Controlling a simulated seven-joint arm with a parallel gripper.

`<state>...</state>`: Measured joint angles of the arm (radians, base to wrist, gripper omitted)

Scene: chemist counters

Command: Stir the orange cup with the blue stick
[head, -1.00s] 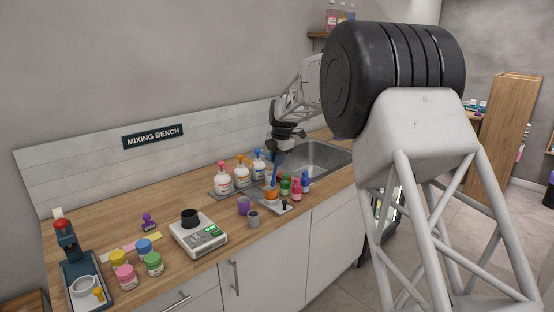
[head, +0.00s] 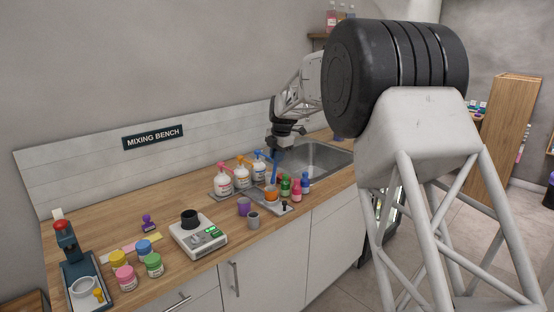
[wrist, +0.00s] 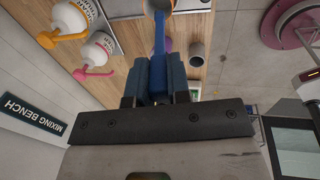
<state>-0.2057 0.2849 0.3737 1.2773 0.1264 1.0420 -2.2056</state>
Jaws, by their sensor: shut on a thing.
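In the wrist view the blue stick (wrist: 159,35) runs out from between my gripper's fingers (wrist: 160,80).
Pump bottles (head: 242,174) stand behind the cup. Small colored bottles (head: 297,190) stand close to its right. A purple cup (head: 244,206) and a grey cup (head: 254,220) are to its left. A scale (head: 199,236) is farther left; the sink (head: 318,160) lies beyond.

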